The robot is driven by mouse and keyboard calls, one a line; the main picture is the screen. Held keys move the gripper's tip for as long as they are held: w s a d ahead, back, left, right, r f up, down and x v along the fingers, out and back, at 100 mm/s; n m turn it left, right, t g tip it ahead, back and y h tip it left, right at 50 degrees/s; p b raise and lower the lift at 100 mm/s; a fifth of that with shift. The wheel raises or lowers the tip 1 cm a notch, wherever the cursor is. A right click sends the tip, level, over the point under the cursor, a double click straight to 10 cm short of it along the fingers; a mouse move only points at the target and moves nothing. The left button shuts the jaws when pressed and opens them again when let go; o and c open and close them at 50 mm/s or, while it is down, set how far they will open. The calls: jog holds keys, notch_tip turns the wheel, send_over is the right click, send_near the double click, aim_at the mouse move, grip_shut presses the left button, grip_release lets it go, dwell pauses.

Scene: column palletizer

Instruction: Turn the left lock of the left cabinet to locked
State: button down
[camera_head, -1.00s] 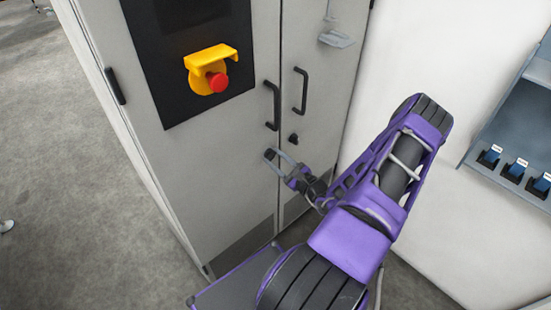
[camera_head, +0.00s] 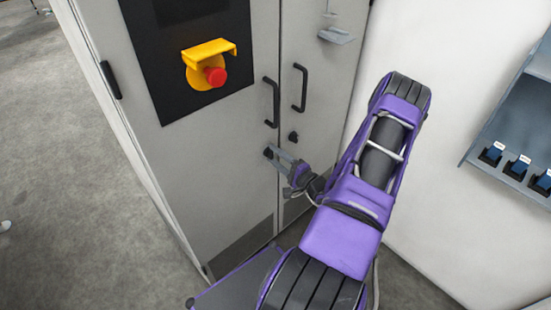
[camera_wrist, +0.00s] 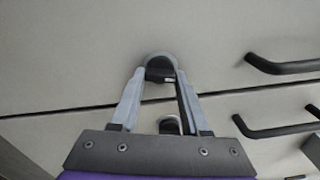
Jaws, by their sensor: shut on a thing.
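The left cabinet (camera_head: 215,165) is light grey with two doors. Its left lock (camera_wrist: 160,74) is a small dark knob on the left door, below the left door's handle (camera_head: 272,103). In the wrist view my gripper (camera_wrist: 160,62) has its grey fingertips on both sides of this knob, shut on it. In the head view my gripper (camera_head: 271,151) reaches the door from the lower right, and its fingers mostly hide the lock. The right lock (camera_head: 293,137) is a dark knob on the right door. The lock's exact turn angle is hard to tell.
The right door's black handle (camera_head: 301,88) stands out near the left one. A red emergency button (camera_head: 215,76) under a yellow guard sits on the black panel (camera_head: 165,100). A grey shelf unit (camera_head: 510,140) with blue items is at the right.

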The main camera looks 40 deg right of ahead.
jog(key=shift+n+b, duration=0.4)
jog(key=shift+n, duration=0.8)
jog(key=shift+c, duration=1.9)
grip_release()
jog(key=shift+s, duration=0.1)
jog(key=s+d, duration=0.1)
jog(key=s, duration=1.6)
jog(key=shift+d, duration=0.15)
jog(key=shift+s, duration=0.1)
